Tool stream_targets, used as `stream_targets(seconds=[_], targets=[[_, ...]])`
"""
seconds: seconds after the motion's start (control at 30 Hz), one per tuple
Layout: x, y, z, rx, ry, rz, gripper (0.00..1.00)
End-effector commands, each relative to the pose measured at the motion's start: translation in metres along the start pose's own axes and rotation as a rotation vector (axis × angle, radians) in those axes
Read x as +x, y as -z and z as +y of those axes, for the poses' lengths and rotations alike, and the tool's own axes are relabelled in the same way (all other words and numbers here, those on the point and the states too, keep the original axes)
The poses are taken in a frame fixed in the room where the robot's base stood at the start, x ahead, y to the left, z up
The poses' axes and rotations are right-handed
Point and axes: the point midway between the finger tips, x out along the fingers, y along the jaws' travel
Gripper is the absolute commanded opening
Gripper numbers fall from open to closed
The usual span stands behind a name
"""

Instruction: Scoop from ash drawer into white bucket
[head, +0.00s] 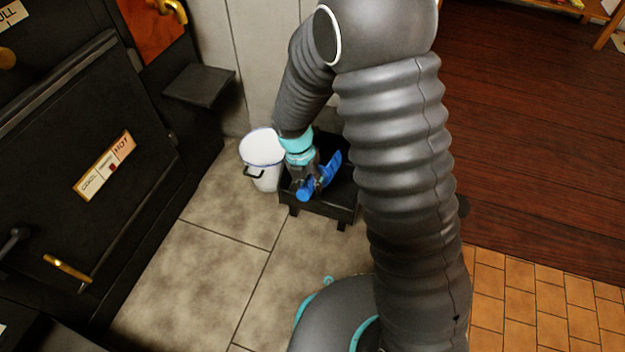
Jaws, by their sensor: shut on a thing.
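The white bucket (262,147) with a dark blue rim stands on the tiled floor against the wall, its near side handle visible. Immediately right of it is a black, box-like ash drawer (325,209) on short legs. My gripper (309,184) points down over the drawer's left part. It is shut on a blue scoop (331,168), whose blue parts show on both sides of the fingers. My arm and gripper hide much of the drawer's inside. I cannot tell whether the scoop touches the drawer or holds any ash.
A black stove (150,190) with a "HOT" label and brass handles fills the left side. A small dark shelf (199,85) juts out from it above the floor. Grey floor tiles (225,240) in front of the bucket are clear. Dark planks (535,130) lie right.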

Motion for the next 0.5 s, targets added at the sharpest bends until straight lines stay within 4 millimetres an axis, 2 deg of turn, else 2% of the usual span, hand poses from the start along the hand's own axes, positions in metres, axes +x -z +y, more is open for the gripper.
stream_targets(seconds=[0.5], targets=[[-0.021, 0.024, -0.002, -0.002, 0.0, 0.0, 0.0]])
